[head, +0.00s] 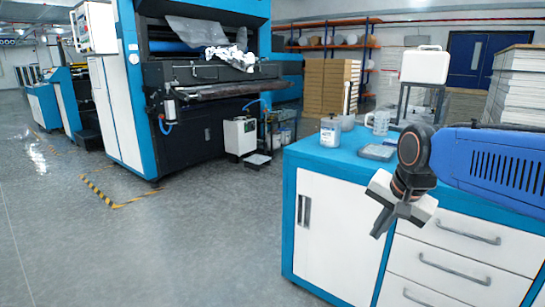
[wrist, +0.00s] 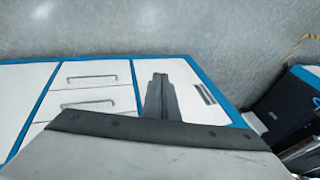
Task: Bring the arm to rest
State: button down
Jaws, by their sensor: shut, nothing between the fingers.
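My gripper (head: 381,222) hangs at the right in the head view, in front of the blue and white cabinet. Its fingers point down and to the left, shut and empty. My blue arm reaches in from the right edge. In the wrist view the shut fingers (wrist: 160,88) show dark against the cabinet's white front. The gripper looks apart from the cabinet, but the exact gap cannot be told.
The cabinet (head: 318,198) has a blue top bearing a grey-lidded jar (head: 330,132), a clear jug (head: 378,123) and a shallow tray (head: 376,152). A large laminating machine (head: 210,75) stands at the back left. Open grey floor (head: 200,240) lies left of the cabinet.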

jog(key=s+d+f+n, duration=0.2)
jog(key=s+f+n, duration=0.2)
jog(key=s, duration=0.4)
jog(key=s+d+f+n, duration=0.1)
jog(key=s+f+n, duration=0.3)
jog(key=s, duration=0.4)
jog(key=shift+s+d+f+h, duration=0.2)
jog(key=shift+d+f+h, duration=0.2)
jog(key=shift+f, duration=0.45)
